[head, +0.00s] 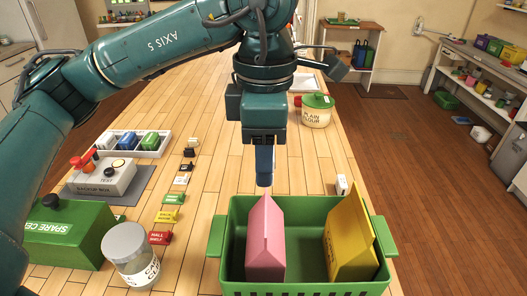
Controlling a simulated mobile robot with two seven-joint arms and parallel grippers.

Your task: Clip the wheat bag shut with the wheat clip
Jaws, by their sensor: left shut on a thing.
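My left gripper (264,150) points straight down over the back edge of the green crate. It is shut on a narrow blue piece (264,172), which may be the clip; no label on it can be read. The piece is just behind and above the top of a pink bag (266,240), apart from it as far as I can tell. The pink bag stands upright in the crate's left half. A yellow bag (350,236) stands at the crate's right, slightly tilted. Neither bag shows a readable label, so I cannot tell which is wheat. My right gripper is not in view.
The green crate (306,289) stands at the table's front. A flour tub (317,112) stands behind.

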